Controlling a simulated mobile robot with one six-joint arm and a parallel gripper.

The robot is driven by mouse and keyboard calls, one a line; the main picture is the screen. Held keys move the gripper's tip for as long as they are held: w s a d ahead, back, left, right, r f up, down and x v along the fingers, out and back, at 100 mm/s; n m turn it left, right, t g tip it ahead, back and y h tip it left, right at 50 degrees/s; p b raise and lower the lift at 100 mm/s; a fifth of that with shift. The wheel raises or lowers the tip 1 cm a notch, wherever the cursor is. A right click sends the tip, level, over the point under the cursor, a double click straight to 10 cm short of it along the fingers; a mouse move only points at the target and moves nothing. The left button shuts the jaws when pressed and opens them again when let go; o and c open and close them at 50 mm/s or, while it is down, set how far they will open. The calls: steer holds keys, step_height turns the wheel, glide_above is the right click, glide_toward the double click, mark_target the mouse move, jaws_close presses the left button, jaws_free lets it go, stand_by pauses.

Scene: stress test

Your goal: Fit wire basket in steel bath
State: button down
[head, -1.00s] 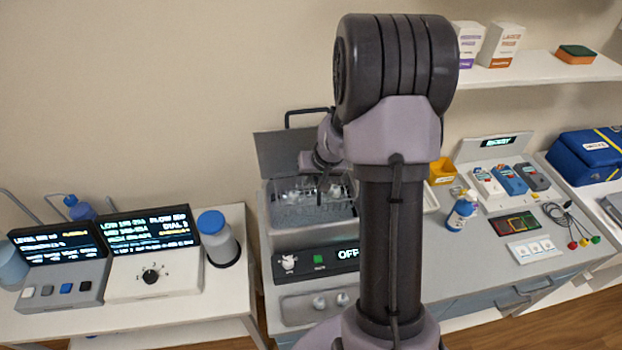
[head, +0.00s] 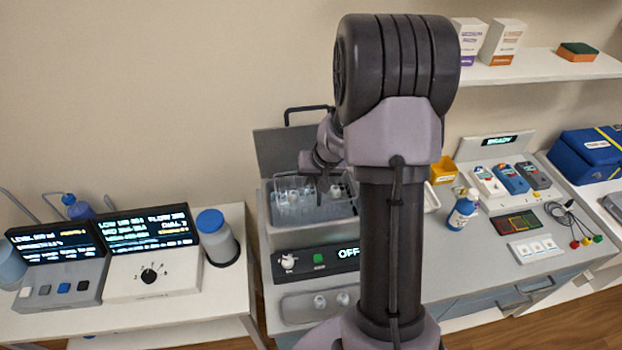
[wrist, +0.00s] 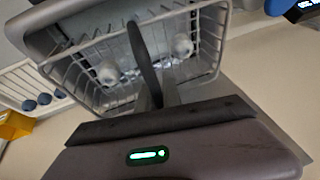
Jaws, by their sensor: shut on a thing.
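The steel bath (head: 310,235) is an open grey box with its lid raised behind it, left of my arm in the head view. The pale wire basket (head: 280,182) is at the bath's opening, with clear glassware and white pieces in it. In the wrist view the basket (wrist: 222,55) fills the upper middle, beside the bath's grey rim (wrist: 45,18). My gripper (head: 322,188) is over the basket, shut on it; a dark finger (wrist: 145,62) reaches into the wires. The exact grip point and the basket's underside are hidden, so I cannot tell whether it is fully seated.
The raised lid (head: 285,150) stands behind the bath. The bath's front panel (head: 318,260) reads OFF. A yellow bin (head: 442,170) and blue-labelled bottle (head: 462,210) stand to the right. Display units (head: 150,265) and a blue-capped jar (head: 220,240) stand on the left table.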

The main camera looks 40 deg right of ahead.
mark_target(311, 193)
steer(key=shift+f+b, duration=3)
steer(key=shift+b, duration=1.15)
stand_by(3.8)
